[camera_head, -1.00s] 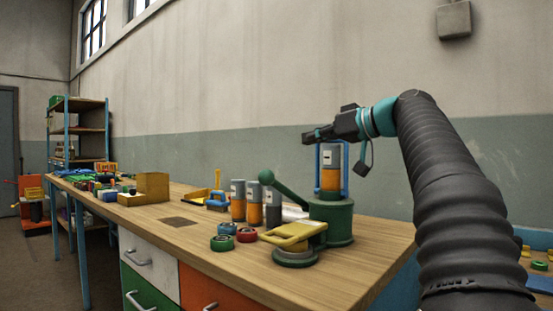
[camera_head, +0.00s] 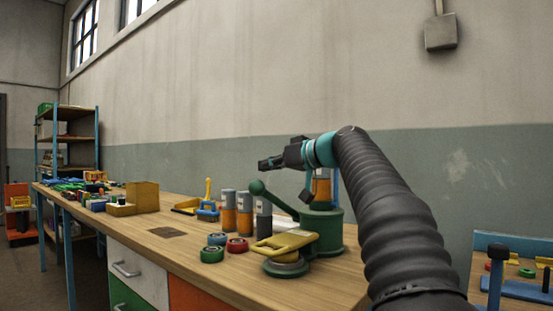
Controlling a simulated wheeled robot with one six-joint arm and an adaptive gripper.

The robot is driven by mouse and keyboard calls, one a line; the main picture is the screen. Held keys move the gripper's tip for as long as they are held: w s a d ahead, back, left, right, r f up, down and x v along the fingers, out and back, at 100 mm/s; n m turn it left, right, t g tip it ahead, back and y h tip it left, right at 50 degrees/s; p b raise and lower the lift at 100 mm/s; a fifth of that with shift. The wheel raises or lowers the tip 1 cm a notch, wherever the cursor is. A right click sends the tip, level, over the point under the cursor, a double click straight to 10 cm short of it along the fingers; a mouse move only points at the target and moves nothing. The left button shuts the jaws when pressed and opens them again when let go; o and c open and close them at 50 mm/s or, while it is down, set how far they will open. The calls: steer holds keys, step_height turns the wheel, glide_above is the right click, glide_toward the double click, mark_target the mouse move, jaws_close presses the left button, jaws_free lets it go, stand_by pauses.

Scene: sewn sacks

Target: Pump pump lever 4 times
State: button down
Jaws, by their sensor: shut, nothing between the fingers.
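The pump is a green cylinder base (camera_head: 330,232) on the workbench, with an orange and grey column in a blue frame (camera_head: 322,187) above it, partly hidden by my arm. The pump lever (camera_head: 277,194) is a green bar with a round knob, slanting up to the left from the base. My gripper (camera_head: 264,164) is shut and empty. In the picture it is above the lever knob, pointing left, with a gap between them.
A yellow-handled green tool (camera_head: 285,243) lies in front of the pump. Orange and grey cylinders (camera_head: 245,213) stand to its left, near small red (camera_head: 237,245) and green rings (camera_head: 212,254). The workbench (camera_head: 160,215) has free room at middle left. A yellow box (camera_head: 144,196) stands farther back.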

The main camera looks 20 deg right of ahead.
steer(key=shift+a+f, duration=0.2)
steer(key=shift+f, duration=0.7)
steer(key=shift+f+b, duration=0.1)
steer(key=shift+b, duration=0.2)
